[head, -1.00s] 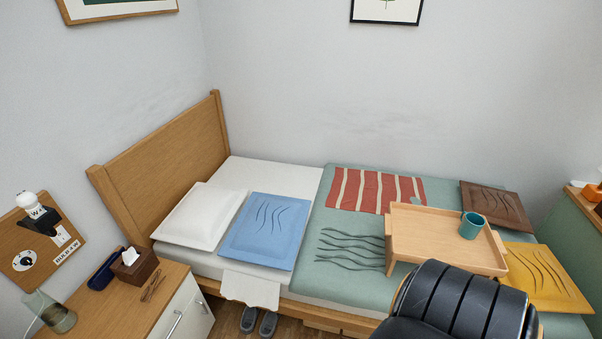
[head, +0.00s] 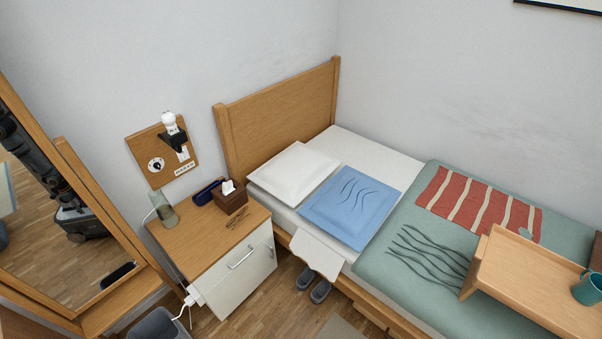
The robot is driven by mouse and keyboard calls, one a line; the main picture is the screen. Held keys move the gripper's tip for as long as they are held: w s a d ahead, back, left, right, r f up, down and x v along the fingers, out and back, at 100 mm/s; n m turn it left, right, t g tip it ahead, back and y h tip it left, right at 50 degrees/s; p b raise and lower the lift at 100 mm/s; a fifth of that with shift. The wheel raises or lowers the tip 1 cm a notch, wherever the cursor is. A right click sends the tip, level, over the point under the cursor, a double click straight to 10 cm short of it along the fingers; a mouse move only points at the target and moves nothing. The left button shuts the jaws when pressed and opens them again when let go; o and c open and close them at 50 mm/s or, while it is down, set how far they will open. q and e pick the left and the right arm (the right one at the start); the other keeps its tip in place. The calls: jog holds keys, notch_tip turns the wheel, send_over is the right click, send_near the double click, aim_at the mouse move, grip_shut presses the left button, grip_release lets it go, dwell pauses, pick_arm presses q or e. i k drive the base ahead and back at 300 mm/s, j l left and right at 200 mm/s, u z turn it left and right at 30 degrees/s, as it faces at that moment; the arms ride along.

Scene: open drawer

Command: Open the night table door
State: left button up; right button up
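The night table (head: 200,244) stands left of the bed, with a wooden top and a white front. The front looks closed. On its top are a brown tissue box (head: 230,199), a dark blue case, glasses and a glass lamp or jar (head: 164,212). Neither of my grippers is in view.
The bed (head: 410,290) with pillows and a wooden tray (head: 530,280) fills the right. A mirror (head: 60,215) leans at the left. Grey slippers (head: 312,284) lie beside the bed. Wooden floor (head: 270,315) is free before the night table.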

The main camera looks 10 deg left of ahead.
aim_at(230, 292)
jog(key=k+u, duration=0.2)
jog(key=u, duration=0.65)
jog(key=l, duration=0.1)
